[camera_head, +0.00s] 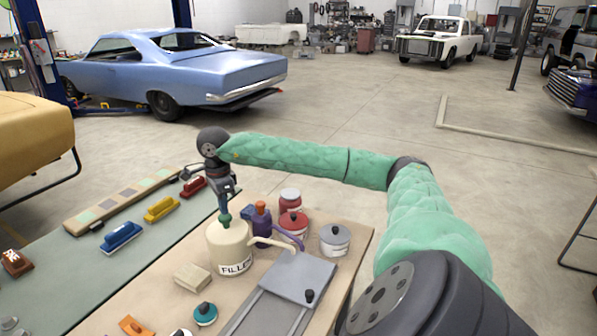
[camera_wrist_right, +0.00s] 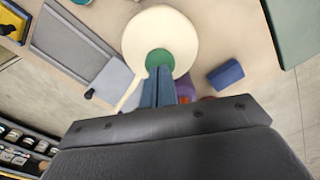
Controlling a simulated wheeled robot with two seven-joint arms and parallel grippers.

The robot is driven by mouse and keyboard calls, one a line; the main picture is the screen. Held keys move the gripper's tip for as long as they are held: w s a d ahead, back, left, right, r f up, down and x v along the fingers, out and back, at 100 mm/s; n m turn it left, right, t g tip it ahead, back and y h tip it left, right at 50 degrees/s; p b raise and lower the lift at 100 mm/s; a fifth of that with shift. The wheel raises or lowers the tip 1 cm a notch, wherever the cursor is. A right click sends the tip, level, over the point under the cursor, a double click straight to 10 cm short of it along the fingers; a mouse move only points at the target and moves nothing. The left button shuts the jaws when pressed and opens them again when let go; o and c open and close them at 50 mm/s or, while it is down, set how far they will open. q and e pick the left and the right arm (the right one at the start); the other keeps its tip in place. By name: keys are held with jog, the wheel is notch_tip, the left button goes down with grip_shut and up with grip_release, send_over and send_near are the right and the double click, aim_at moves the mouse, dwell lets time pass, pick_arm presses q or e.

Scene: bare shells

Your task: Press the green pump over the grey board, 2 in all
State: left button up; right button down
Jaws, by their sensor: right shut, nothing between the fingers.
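The green pump (camera_head: 225,219) tops a cream bottle labelled FILLER (camera_head: 231,250), upright on the table; the green top also shows in the wrist view (camera_wrist_right: 160,58). Its cream spout (camera_wrist_right: 132,92) reaches toward the grey board (camera_head: 297,276), which lies right of the bottle; the board also shows in the wrist view (camera_wrist_right: 112,78). My right gripper (camera_head: 224,205) is shut and empty, pointing down just above the green top. Its fingers (camera_wrist_right: 158,90) overlap the edge of the top; I cannot tell whether they touch it. My left gripper is not in view.
A purple pump bottle (camera_head: 261,222) stands close right of the cream bottle. Red (camera_head: 292,224) and grey (camera_head: 334,240) tins stand behind the board. A tan block (camera_head: 192,278) and a teal-knobbed piece (camera_head: 205,313) lie in front. Sanding blocks (camera_head: 161,209) lie left.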

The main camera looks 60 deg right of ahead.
jog(key=shift+f+b, duration=0.75)
jog(key=shift+f, duration=0.3)
jog(key=shift+f+b, duration=0.3)
jog(key=shift+f, duration=0.1)
jog(key=shift+r, duration=0.25)
jog(key=shift+r+p, duration=0.35)
jog(key=shift+r, duration=1.05)
jog(key=shift+f+b, duration=0.35)
jog(key=shift+f, duration=0.05)
jog(key=shift+f+b, duration=0.3)
jog(key=shift+f, duration=0.05)
